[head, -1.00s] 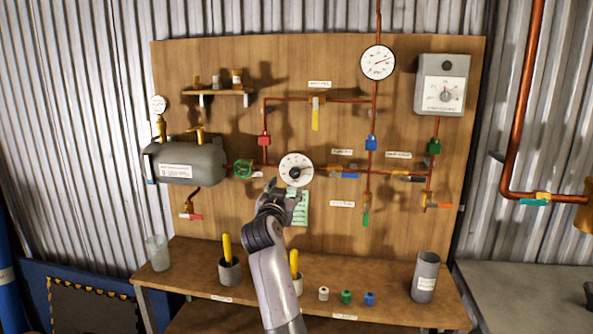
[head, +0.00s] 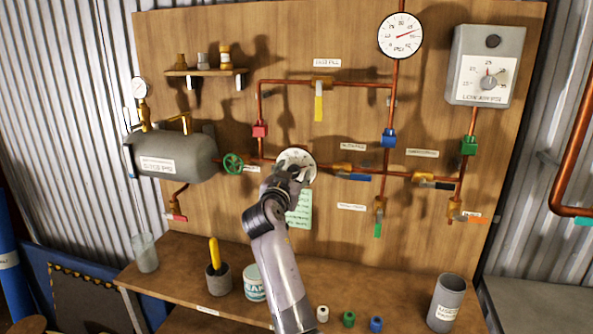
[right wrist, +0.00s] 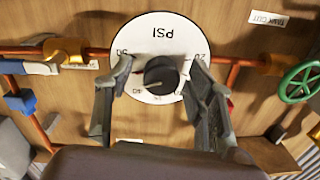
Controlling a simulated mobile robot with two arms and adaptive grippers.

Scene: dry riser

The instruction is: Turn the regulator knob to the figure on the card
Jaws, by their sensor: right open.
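The regulator is a round white dial (head: 295,156) on the wooden board, partly hidden behind my right gripper in the head view. In the right wrist view the dial (right wrist: 152,30) appears upside down, marked PSI, with a black knob (right wrist: 161,75) at its centre. My right gripper (head: 288,176) is open in front of the dial. In the right wrist view its fingers (right wrist: 159,80) stand on either side of the knob, with gaps showing. A pale green card (head: 300,210) with small unreadable lines hangs just below the dial, partly behind my gripper. My left gripper is not in view.
A green handwheel (head: 233,163) and a grey tank (head: 172,155) are left of the dial. A blue-handled valve (head: 352,176) is to its right. A gauge (head: 401,36) and a grey control box (head: 487,65) are higher up. The shelf below (head: 190,268) holds cups.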

